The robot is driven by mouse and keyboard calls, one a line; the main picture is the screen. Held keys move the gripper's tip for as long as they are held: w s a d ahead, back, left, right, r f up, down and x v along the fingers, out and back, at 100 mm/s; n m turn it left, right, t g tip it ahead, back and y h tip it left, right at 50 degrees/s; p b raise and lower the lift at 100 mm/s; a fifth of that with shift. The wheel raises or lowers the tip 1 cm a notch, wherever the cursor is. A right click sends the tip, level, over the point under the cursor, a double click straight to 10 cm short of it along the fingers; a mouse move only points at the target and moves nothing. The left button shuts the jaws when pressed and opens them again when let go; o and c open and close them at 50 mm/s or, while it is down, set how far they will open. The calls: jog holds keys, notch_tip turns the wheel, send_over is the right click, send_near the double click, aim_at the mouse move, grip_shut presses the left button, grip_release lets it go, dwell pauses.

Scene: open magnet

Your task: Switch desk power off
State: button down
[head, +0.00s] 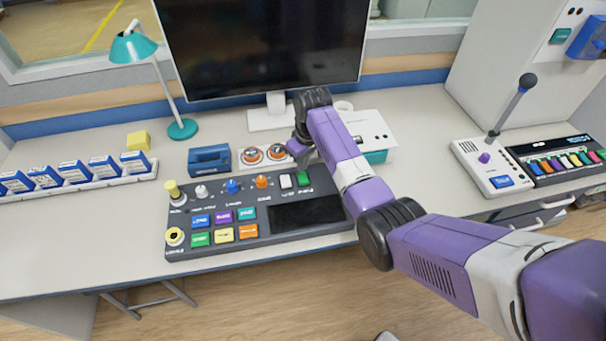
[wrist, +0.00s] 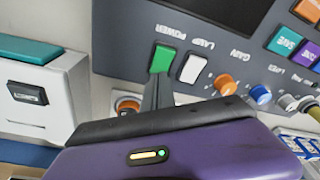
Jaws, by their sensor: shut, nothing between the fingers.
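The dark control console (head: 215,190) lies on the desk, with a small dark screen and several coloured buttons and knobs. At its upper right is a green rocker switch (head: 303,179), beside a white one (head: 286,181). In the wrist view the green switch (wrist: 162,58) sits by the printed word POWER and the white switch (wrist: 193,68) by LAMP. My gripper (wrist: 157,88) is shut and empty, its fingertips right at the near end of the green switch; I cannot tell whether they touch. In the head view my arm hides most of the gripper.
A monitor (head: 265,45) stands behind the console, with a teal lamp (head: 135,48) to its left. Two orange-rimmed round controls (head: 264,154) and a blue box (head: 209,159) lie just behind the console. A joystick panel (head: 490,165) is at right.

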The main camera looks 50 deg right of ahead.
notch_tip(320, 180, up, 5)
jog(key=p, duration=0.4)
jog(key=shift+r, duration=0.1)
dwell(0.5)
